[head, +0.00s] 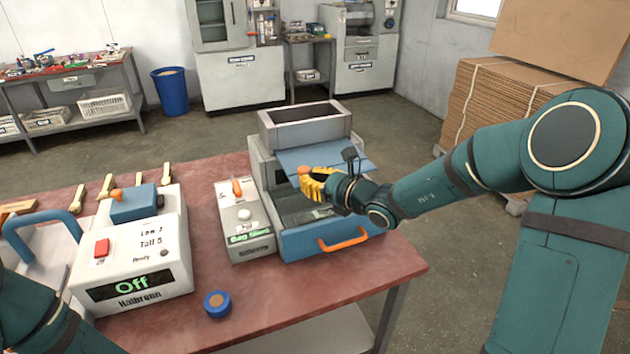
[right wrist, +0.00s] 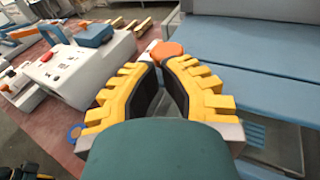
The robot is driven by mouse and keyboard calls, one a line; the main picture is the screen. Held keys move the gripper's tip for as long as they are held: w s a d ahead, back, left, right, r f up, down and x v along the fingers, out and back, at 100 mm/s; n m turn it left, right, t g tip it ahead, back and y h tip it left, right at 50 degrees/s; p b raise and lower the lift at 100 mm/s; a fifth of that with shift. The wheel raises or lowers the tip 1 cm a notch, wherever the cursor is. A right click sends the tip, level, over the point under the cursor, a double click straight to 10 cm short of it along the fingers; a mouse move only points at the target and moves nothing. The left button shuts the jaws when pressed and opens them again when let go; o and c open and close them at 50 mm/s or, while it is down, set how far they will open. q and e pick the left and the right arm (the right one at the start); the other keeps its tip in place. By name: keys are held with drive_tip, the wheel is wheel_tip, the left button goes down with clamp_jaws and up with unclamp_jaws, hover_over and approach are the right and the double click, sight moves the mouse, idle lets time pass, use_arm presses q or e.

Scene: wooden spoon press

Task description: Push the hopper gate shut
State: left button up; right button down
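The hopper press (head: 305,125) stands on the red table with an open-topped grey hopper. Its gate is a flat blue plate (head: 345,155) sticking out below the hopper; it also shows in the right wrist view (right wrist: 255,95). An orange knob (right wrist: 167,52) sits at the gate's left edge. My right gripper (head: 309,180) has yellow ribbed fingers, their tips close together right at the knob (head: 304,170). A dark and yellow part at the lower left of the right wrist view may be my left gripper (right wrist: 28,172).
A blue drawer with an orange handle (head: 343,239) is below the gate. A switch box (head: 245,225) stands close on the left. A white machine reading "Off" (head: 135,265) and a blue round object (head: 217,303) are further left. The table's front right is clear.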

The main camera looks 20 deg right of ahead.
sight(297, 163)
drive_tip(key=w, duration=1.1)
drive_tip(key=shift+w+a, duration=0.1)
drive_tip(key=shift+a, duration=0.05)
